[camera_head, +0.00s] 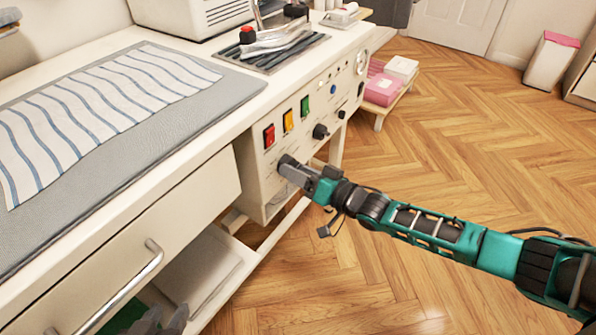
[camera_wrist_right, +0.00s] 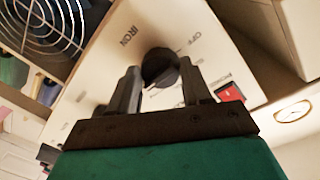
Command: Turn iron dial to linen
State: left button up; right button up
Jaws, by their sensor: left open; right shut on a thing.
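The iron dial (camera_wrist_right: 160,68) is a round black knob on the cream control panel (camera_head: 262,183), with the word IRON beside it and OFF near its other side. In the right wrist view the fingers of my right gripper (camera_wrist_right: 157,82) are shut on it from two sides. In the head view my right gripper (camera_head: 288,165) is at the panel's lower left, and hides most of the dial. No linen label is readable, and I cannot tell which mark the dial points to.
Red, yellow and green switches (camera_head: 287,121) sit above the dial, with another black knob (camera_head: 320,131) to the right. A striped cloth (camera_head: 100,110) lies on the grey mat. A drawer handle (camera_head: 110,292) sticks out at lower left.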

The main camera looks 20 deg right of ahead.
jog(key=shift+f, duration=0.1)
jog(key=o, duration=1)
jog(key=shift+o, duration=0.2)
jog(key=p+v, duration=0.3)
jog(key=v, duration=1)
